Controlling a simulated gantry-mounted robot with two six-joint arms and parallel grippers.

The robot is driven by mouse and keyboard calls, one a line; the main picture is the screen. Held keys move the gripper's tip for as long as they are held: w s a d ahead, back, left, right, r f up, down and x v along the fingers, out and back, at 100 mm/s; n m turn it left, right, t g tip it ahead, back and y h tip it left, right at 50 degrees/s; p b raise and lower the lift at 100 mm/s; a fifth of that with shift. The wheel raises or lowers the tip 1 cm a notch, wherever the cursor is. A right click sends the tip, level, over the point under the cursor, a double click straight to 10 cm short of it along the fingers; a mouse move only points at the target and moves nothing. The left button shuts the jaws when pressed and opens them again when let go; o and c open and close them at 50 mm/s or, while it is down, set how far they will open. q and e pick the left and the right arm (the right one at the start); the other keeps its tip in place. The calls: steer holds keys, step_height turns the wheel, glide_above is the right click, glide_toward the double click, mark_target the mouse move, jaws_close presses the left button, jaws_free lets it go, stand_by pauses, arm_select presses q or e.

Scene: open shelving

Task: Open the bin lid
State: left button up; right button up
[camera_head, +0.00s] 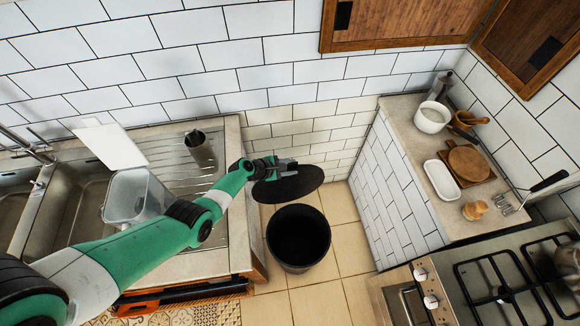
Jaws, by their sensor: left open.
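A black round bin (298,255) stands on the tiled floor in the gap between the two counters. Its mouth is uncovered and the inside looks dark. Its dark oval lid (295,187) is raised behind the mouth, towards the wall. My left gripper (290,168) is open at the lid's far upper edge and overlaps it in the view; I cannot tell whether they touch. My right gripper is not in view.
The sink counter on the left holds a metal cup (199,150), a clear container (135,197) and a white board (110,146). The right counter holds a white pot (432,118), a white dish (441,179) and a wooden board (469,162). A stove (500,270) is at the lower right.

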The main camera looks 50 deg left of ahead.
arm_select(q)
steer(key=p+v, duration=0.5)
steer(key=shift+w+r, duration=0.3)
steer(key=p+v, duration=0.3)
steer(key=v, duration=0.3)
steer(key=shift+s+p, duration=0.35)
steer(key=shift+s, duration=0.2)
steer(key=shift+f, duration=0.1)
